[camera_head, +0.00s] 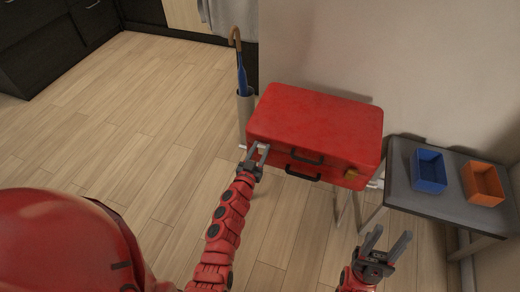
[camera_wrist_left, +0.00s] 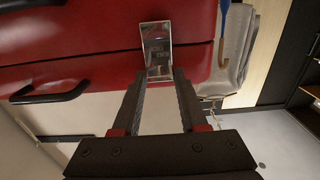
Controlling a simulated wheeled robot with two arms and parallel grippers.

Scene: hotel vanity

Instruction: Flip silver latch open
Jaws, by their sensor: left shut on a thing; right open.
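A red suitcase (camera_head: 315,120) stands on a thin-legged stand against the wall, with black handles (camera_head: 305,158) on its front. My left gripper (camera_head: 257,153) is at the suitcase's front left corner. In the left wrist view, the silver latch (camera_wrist_left: 156,45) is a shiny plate on the red front, and the fingertips of my left gripper (camera_wrist_left: 158,76) are shut on its lower end. In the head view the gripper hides the latch. A gold-coloured latch (camera_head: 351,174) sits at the front right. My right gripper (camera_head: 385,243) is open and empty, below and right of the suitcase.
A grey table (camera_head: 445,204) at the right holds a blue bin (camera_head: 429,171) and an orange bin (camera_head: 483,184). An umbrella (camera_head: 241,75) stands in a holder (camera_head: 245,110) behind the suitcase's left side. The wooden floor at the left is clear.

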